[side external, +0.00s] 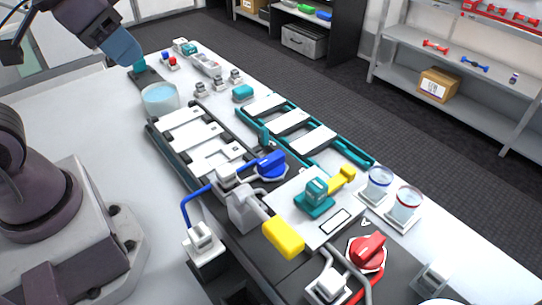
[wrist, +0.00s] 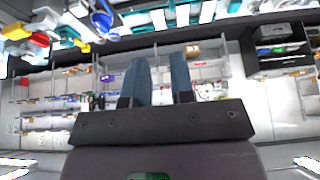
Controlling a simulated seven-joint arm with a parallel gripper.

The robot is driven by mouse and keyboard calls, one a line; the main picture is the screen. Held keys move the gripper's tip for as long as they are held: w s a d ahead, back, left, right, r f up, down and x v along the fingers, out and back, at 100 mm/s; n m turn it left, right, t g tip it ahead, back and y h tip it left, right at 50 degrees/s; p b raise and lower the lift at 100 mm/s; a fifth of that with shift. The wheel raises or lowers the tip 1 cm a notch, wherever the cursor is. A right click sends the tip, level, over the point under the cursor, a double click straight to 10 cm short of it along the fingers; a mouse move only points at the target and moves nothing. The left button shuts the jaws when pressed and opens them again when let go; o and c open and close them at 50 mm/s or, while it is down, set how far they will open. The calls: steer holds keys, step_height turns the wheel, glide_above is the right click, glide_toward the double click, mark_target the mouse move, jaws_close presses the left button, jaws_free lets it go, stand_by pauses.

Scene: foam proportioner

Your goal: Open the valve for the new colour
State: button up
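My gripper (side external: 125,50) is high at the upper left in the side view, well away from the valves. In the wrist view its two blue fingers (wrist: 159,60) stand apart with nothing between them. A blue valve handle (side external: 270,163) sits on the panel, with a blue pipe (side external: 187,207) at its left. A red valve handle (side external: 368,249) sits at the front right, beside a red pipe. A teal block with a yellow lever (side external: 341,181) stands on a white plate between them. The blue valve handle also shows at the wrist view's upper left (wrist: 102,20). Which colour is new cannot be told.
A yellow handle (side external: 284,238) sticks out near the white plate. Cups with a blue rim (side external: 379,182) and a red rim (side external: 404,204) stand at the right. A cup of blue liquid (side external: 160,98) stands at the far left. White bars lie in racks along the table.

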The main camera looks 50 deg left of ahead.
steer(key=o, duration=0.3)
steer(key=w, duration=0.1)
steer(key=w+d+f+g, duration=0.1)
steer(key=w+d+f+m+g, duration=0.1)
steer(key=shift+w+d, duration=0.2)
steer(key=shift+w, duration=0.15)
steer(key=n+g, duration=0.1)
steer(key=g, duration=0.3)
glide_toward(271, 158)
step_height(271, 158, down, 9)
steer(key=shift+s+f, duration=0.1)
steer(key=shift+c, duration=0.4)
jaws_close()
